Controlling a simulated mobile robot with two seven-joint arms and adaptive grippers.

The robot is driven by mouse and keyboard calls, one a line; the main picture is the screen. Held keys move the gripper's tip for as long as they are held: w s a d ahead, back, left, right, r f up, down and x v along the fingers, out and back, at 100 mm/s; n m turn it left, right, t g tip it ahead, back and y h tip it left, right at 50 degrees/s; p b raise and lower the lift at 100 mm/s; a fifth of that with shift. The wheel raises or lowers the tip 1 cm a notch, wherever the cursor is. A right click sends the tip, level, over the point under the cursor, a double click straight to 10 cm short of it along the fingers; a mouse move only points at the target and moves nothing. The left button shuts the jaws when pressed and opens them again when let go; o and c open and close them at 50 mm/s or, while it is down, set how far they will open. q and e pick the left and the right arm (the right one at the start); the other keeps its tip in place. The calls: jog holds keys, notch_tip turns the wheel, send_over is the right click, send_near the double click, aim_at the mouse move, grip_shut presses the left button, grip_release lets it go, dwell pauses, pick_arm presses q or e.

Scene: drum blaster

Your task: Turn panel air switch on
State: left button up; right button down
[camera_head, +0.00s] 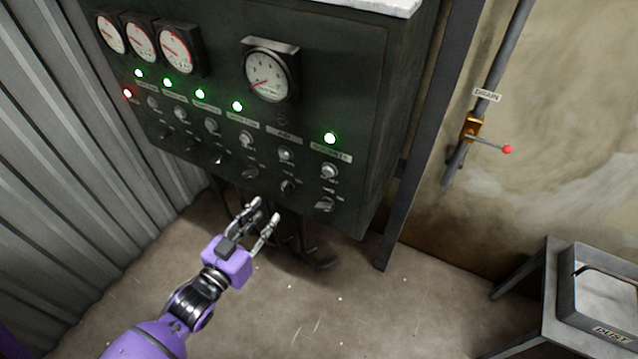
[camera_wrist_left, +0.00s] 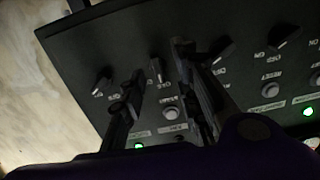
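The dark control panel (camera_head: 385,105) stands at the upper middle of the head view. Its air switch (camera_head: 288,186) is a small knob in the lowest row, under the AIR label and a round button. In the left wrist view, which is upside down, the air switch (camera_wrist_left: 157,72) appears between my fingers, its knob near vertical while neighbouring knobs are tilted. The lamp above the AIR label looks unlit. My left gripper (camera_head: 266,212) is open and empty, below and left of the air switch in the head view. Contact is not visible. My right gripper is not in view.
Neighbouring switches (camera_head: 324,205) (camera_head: 250,173) flank the air switch closely. Several green lamps and one red lamp (camera_head: 127,93) are lit. Gauges (camera_head: 269,74) sit above. A pipe with a drain valve (camera_head: 472,130) is on the right wall. A metal stand (camera_head: 545,310) is at lower right.

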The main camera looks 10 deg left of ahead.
aim_at(283, 192)
pick_arm(q)
jog(key=shift+t+h, duration=0.3)
jog(key=shift+t, duration=0.1)
jog(key=shift+d+r+p+x, duration=0.15)
jog(key=shift+r+x, duration=0.1)
jog(key=shift+x, duration=1.05)
jog(key=shift+d+r+p+x, duration=0.1)
jog(key=shift+r+x, duration=0.15)
jog(key=shift+x, duration=1.05)
jog(key=shift+d+r+p+x, duration=0.15)
jog(key=shift+r+x, duration=0.1)
jog(key=shift+x, duration=1.05)
jog(key=shift+s, duration=0.15)
grip_shut()
